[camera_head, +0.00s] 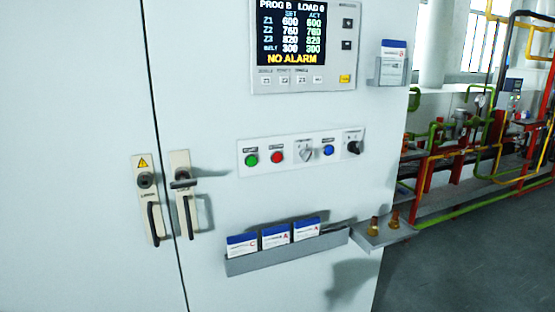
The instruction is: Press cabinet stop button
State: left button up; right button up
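The cabinet (210,100) fills the left and middle of the head view. A light control strip (290,168) is on its door below the display. On the strip are a green button (251,160), a red button (277,157), a grey rotary switch (306,153), a blue button (328,150) and a black rotary knob (354,147). The labels above them are too small to read. Neither of my grippers is in view. Nothing covers the buttons.
The display (292,35) reads "NO ALARM". A holder with several cards (275,235) and a small shelf with two brass-coloured pieces (378,238) stick out below the strip. A card pocket (391,68) is upper right. Door handles (186,205) protrude at left.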

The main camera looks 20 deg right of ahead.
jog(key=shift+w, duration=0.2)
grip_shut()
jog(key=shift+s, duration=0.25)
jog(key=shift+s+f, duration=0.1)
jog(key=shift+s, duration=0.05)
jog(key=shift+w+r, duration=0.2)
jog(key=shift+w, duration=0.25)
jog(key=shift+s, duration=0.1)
